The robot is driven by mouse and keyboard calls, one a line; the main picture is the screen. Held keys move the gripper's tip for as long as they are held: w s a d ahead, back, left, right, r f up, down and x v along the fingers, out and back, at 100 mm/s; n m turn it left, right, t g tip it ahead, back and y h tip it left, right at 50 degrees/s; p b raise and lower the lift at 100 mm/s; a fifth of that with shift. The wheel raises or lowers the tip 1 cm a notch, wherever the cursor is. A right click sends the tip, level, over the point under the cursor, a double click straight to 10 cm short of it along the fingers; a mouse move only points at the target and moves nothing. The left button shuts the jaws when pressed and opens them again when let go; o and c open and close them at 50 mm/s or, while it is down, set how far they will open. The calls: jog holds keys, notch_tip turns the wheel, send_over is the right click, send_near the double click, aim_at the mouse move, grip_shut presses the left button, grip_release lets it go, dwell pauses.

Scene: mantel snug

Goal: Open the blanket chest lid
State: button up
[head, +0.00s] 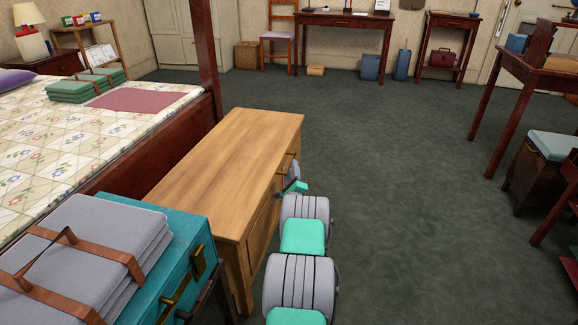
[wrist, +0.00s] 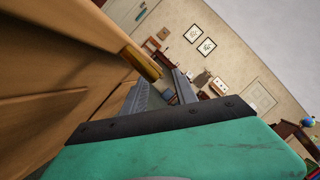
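The blanket chest (head: 225,165) is a light wooden chest at the foot of the bed, with its flat lid shut. My gripper (head: 294,181) is at the chest's front face, just below the lid's front edge. The wrist view shows the chest front (wrist: 60,75) close on the left and a brass piece (wrist: 143,62) sticking out from it by the fingers. My gripper (wrist: 160,92) has its two grey fingers apart, with a gap between them. The brass piece looks beside or just past the left finger; I cannot tell whether they touch.
A teal case (head: 170,255) with folded grey blankets (head: 90,250) stands at the chest's near end. The bed (head: 70,140) is along its left side. Open green carpet (head: 400,180) lies to the right. A desk (head: 345,20) stands at the far wall.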

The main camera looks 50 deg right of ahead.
jog(key=x, duration=0.2)
jog(key=shift+w+d+f+b, duration=0.1)
jog(key=shift+w+d+b, duration=0.1)
jog(key=shift+b, duration=0.2)
jog(key=shift+w+d, duration=0.2)
jog(key=shift+d, duration=0.05)
jog(key=shift+c, duration=0.2)
grip_shut()
jog(key=shift+a, duration=0.1)
dwell(0.5)
